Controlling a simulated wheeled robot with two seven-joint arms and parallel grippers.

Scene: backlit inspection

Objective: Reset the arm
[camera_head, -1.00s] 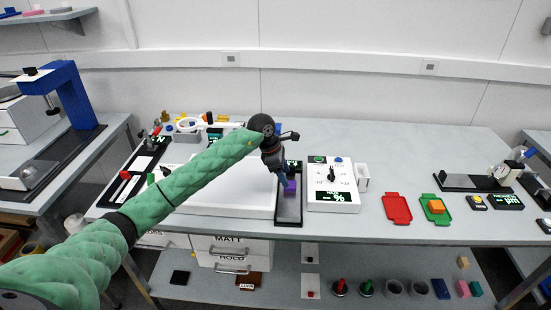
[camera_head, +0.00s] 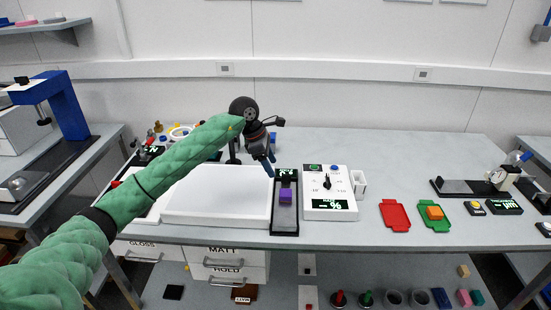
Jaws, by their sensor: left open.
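My left arm, in a green sleeve, comes in from the left in the head view. Its dark gripper (camera_head: 268,165) is open and empty, pointing down above the right back part of the white panel (camera_head: 215,200). A purple block (camera_head: 285,195) sits on the dark instrument stand (camera_head: 285,226) just right of the gripper, apart from it. My right gripper does not show.
A white control box (camera_head: 330,190) with a dial stands right of the stand. A red tray (camera_head: 394,215) and a green tray holding an orange block (camera_head: 434,213) lie farther right. Small items stand behind my arm. The table's back right is clear.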

